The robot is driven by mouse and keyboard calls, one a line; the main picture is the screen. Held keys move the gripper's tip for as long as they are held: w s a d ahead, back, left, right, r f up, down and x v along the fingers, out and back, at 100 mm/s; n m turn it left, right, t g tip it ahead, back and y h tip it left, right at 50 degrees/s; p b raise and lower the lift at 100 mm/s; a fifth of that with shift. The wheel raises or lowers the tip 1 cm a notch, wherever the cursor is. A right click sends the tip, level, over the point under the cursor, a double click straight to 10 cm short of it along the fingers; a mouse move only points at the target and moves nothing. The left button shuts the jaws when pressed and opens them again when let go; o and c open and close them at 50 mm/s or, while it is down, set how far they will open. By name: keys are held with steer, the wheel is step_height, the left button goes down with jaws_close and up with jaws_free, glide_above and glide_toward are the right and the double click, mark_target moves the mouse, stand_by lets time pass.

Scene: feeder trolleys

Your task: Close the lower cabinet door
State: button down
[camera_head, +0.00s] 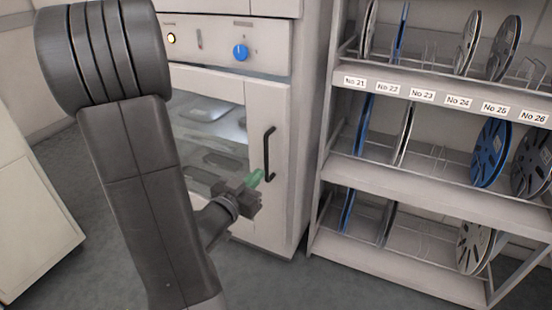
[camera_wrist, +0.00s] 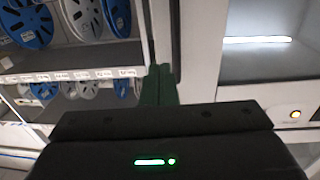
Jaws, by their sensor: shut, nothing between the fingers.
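The lower cabinet door (camera_head: 262,107) is a pale frame around a window, with a black vertical bar handle (camera_head: 269,154) at its right. It looks close to flush with the cabinet front; I cannot tell whether a gap remains. Its pale frame also shows in the wrist view (camera_wrist: 201,50). My gripper (camera_head: 256,178), with green fingertips, is in front of the door, just left of the handle's lower end. The fingers (camera_wrist: 159,85) are together and empty in the wrist view. I cannot tell whether they touch the door. My arm hides the door's left part.
Above the door is a control panel with a blue knob (camera_head: 240,51) and a lit lamp (camera_head: 171,39). A labelled shelf rack (camera_head: 370,166) with several reels stands close on the right. A pale cabinet (camera_head: 32,220) is at the left. Grey floor (camera_head: 270,285) shows in front.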

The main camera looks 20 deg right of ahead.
mark_target(281, 151)
steer(key=b+x, duration=0.1)
steer(key=x, duration=0.8)
steer(key=shift+d, duration=0.15)
steer(key=shift+w+d, duration=0.4)
